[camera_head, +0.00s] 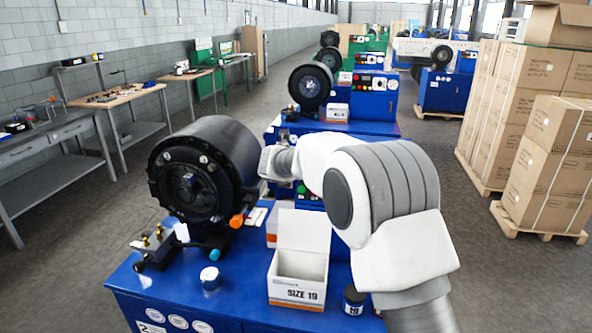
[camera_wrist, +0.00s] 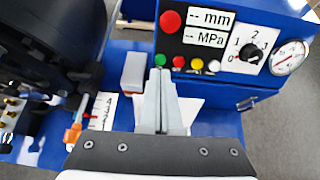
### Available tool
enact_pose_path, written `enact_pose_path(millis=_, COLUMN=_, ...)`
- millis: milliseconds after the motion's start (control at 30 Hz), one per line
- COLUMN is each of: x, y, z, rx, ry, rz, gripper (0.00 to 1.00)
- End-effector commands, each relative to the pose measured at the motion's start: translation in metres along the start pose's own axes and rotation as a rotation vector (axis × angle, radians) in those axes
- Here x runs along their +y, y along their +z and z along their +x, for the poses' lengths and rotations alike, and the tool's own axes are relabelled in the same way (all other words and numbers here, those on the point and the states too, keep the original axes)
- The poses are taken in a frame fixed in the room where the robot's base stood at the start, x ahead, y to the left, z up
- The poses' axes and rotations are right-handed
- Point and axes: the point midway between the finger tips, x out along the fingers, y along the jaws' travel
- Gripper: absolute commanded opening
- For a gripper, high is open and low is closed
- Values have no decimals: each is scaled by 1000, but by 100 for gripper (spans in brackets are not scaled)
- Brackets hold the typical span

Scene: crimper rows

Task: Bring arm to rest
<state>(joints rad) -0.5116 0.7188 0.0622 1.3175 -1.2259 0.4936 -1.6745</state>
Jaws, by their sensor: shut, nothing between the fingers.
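My gripper (camera_wrist: 159,78) shows in the wrist view with its two fingers together and nothing between them. It hangs above the blue crimper bench, in front of the control panel (camera_wrist: 225,40) with its red button, dial and gauge. In the head view my white and grey arm reaches in from the lower right, and its end is at the right side of the black crimper head (camera_head: 205,172). My fingers are not clearly seen in that view.
An open white box (camera_head: 298,262) marked SIZE 19, a dark tin (camera_head: 353,300) and a white-topped round piece (camera_head: 210,278) stand on the bench near my arm. Stacked cartons (camera_head: 550,150) stand on pallets at the right. Workbenches (camera_head: 75,130) line the left wall. The aisle floor between is clear.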

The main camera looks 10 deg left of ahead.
Motion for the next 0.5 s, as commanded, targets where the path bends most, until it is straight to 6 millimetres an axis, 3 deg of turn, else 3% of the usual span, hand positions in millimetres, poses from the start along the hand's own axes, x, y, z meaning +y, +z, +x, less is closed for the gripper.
enact_pose_path(millis=167, x=-27, y=13, z=-18, rx=9, ry=-33, rz=129, gripper=0)
enact_pose_path(millis=333, x=-92, y=22, z=-63, rx=31, ry=-115, rz=473, gripper=0)
enact_pose_path(millis=500, x=-159, y=14, z=-118, rx=45, ry=-212, rz=869, gripper=0)
